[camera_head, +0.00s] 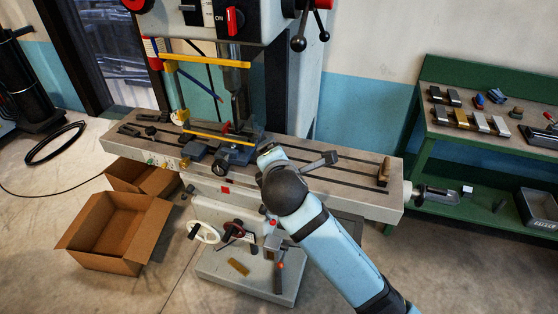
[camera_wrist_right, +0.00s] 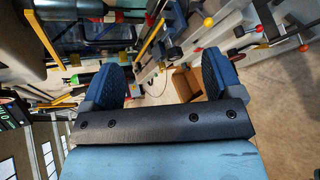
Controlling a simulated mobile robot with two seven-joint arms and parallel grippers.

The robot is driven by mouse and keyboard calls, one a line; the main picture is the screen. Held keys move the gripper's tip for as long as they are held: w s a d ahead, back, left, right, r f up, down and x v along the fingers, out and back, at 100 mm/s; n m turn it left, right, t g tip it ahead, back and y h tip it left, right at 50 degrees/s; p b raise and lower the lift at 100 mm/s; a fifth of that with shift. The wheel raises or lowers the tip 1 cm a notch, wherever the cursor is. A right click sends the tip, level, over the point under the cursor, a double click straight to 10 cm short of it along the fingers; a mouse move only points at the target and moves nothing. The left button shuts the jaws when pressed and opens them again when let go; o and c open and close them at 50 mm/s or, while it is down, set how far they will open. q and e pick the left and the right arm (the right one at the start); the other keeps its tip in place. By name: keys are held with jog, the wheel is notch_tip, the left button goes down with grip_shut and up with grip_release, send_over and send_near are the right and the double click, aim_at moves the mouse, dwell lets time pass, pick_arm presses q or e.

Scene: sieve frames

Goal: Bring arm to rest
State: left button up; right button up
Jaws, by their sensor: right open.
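My right arm (camera_head: 325,240) comes in from the lower right of the head view, light blue with dark joints. It reaches up to the front edge of the machine's table, and its far end overlaps the table in the picture. I cannot tell whether it touches. In the right wrist view my right gripper (camera_wrist_right: 160,78) is open, its two blue pads wide apart with nothing held between them. The gripper's fingers are not clear in the head view. My left arm and gripper are not in view.
The machine's long grey table (camera_head: 355,190) lies behind the arm, with a vise, yellow guard bars and levers. Handwheels (camera_head: 204,232) project below. An open cardboard box (camera_head: 115,235) stands on the floor at left. A green workbench (camera_head: 440,132) with small parts stands at right.

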dwell(0.3)
jog(key=s+d+f+m+g+y, duration=0.1)
jog(key=s+d+f+m, duration=0.15)
jog(key=f, duration=0.35)
jog(key=s+d+f+m+g, duration=0.1)
jog(key=s+d+f+m, duration=0.15)
jog(key=f, duration=0.35)
jog(key=s+d+f+m, duration=0.7)
jog(key=s+f+m, duration=0.1)
jog(key=s, duration=0.2)
jog(key=s+d+f+m+y, duration=0.1)
jog(key=s+d+f+m, duration=0.6)
jog(key=s, duration=0.4)
notch_tip(320, 180, down, 2)
jog(key=shift+d+f+m, duration=0.2)
jog(key=shift+f+m, duration=0.05)
jog(key=shift+m, duration=0.45)
